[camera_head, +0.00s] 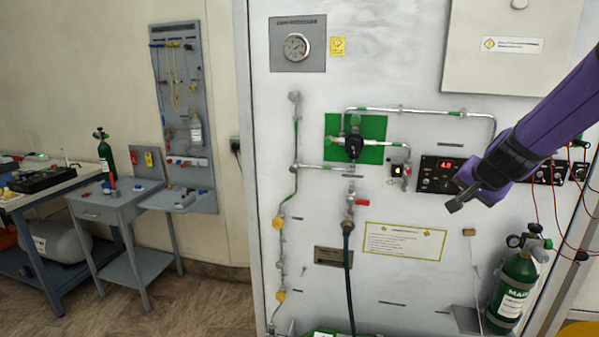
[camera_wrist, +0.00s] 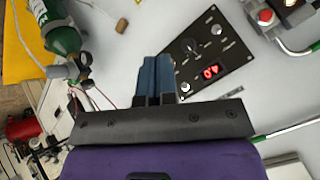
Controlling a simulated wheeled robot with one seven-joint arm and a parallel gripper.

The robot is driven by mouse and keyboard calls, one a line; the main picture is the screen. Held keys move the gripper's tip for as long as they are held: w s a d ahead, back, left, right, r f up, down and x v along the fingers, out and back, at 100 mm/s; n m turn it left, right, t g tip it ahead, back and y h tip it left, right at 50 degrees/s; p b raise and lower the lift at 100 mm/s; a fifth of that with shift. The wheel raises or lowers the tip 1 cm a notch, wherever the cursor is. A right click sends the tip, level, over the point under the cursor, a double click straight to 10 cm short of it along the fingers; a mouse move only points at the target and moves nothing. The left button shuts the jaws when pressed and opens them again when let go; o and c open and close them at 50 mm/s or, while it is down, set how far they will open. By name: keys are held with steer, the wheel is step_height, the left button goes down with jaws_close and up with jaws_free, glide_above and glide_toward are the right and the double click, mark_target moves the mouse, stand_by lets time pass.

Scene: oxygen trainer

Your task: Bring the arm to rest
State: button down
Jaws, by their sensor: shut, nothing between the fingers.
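My purple arm reaches in from the right in the head view. My gripper (camera_head: 455,202) is dark and hangs in front of the white panel's right part, beside a black control box (camera_head: 438,174) with a red display. In the wrist view my gripper's fingers (camera_wrist: 156,75) are together with nothing between them. The control box (camera_wrist: 207,52) shows just to the right of the fingertips there. I cannot tell the exact gap between fingertips and panel. The gripper partly covers the right side of the control box in the head view.
A green cylinder (camera_head: 515,288) stands at the panel's lower right, with red wires above it. A red-handled valve (camera_head: 352,202) and hose sit mid-panel. A yellow-framed label (camera_head: 404,241) is below. A small grey table (camera_head: 100,203) stands at left, with open floor before it.

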steer(key=s+a+r+n+y, duration=0.3)
steer(key=s+a+r, duration=0.2)
steer(key=s+a, duration=0.15)
steer(key=s+a+r+n+g+h, duration=0.1)
steer(key=s+n, duration=0.2)
steer(key=s, duration=0.8)
steer(key=s+a+r+n+g, duration=0.2)
steer(key=s+n, duration=0.1)
steer(key=s, duration=0.9)
steer(key=shift+a+n+h, duration=0.2)
steer(key=shift+n+h, duration=0.2)
stand_by(0.4)
